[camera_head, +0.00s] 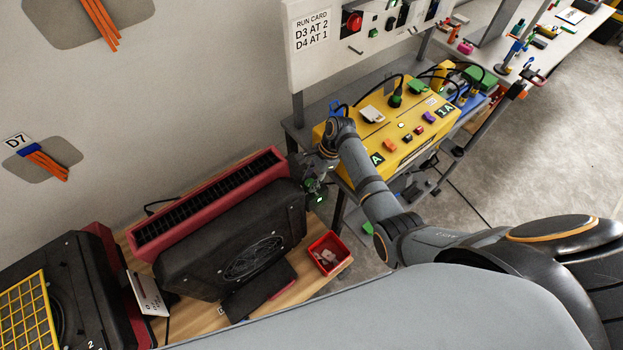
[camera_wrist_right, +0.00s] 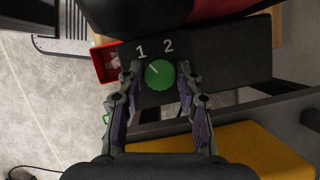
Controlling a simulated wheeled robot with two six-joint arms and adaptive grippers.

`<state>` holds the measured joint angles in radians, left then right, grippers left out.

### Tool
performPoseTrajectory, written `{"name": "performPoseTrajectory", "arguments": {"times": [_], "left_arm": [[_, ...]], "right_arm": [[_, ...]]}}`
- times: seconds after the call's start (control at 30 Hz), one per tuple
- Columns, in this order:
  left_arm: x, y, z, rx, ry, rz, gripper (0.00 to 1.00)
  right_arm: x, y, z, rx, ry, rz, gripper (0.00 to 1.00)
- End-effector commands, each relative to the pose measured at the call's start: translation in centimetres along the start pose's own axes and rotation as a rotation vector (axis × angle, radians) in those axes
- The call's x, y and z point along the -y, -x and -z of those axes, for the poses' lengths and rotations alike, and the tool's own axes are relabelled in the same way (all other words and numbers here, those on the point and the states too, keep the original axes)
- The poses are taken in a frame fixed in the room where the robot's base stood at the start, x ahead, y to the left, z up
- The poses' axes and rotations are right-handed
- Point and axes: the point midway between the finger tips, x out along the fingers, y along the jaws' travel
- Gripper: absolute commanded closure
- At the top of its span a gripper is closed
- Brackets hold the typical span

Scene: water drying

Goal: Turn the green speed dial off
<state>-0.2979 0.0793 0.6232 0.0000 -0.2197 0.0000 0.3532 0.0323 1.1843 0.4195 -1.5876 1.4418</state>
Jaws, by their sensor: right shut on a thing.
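The green speed dial (camera_wrist_right: 160,74) shows in the wrist view on a dark panel, below the white numbers 1 and 2. Its white pointer line slants to the upper left, toward the 1. My right gripper (camera_wrist_right: 160,80) has one fingertip on each side of the dial and is shut on it. In the head view my right gripper (camera_head: 316,188) is at the right end of the black fan unit (camera_head: 240,245), and the dial cannot be made out clearly there. My left gripper is not in view.
A red bin (camera_head: 327,254) stands on the wooden table beside the fan unit. A yellow control box (camera_head: 393,125) with buttons and plugs sits behind my right forearm. A red slotted unit (camera_head: 210,205) stands along the wall. Open floor lies at the right.

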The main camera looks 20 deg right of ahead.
Motion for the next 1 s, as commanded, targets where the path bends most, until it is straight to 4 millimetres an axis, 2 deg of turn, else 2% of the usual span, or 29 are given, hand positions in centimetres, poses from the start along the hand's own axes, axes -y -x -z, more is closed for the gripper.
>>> {"name": "performPoseTrajectory", "arguments": {"times": [0.17, 0.47, 1.0], "left_arm": [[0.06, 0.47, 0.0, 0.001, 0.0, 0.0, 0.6], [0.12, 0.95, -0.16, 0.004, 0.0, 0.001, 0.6], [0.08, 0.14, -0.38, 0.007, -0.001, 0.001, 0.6]], "right_arm": [[0.09, 0.15, -0.06, 0.0, 0.075, -0.033, 0.96], [0.29, 0.07, -0.15, 0.002, 0.312, -0.131, 0.96], [0.49, -0.16, -0.17, 0.001, 0.752, -0.313, 0.96]]}}
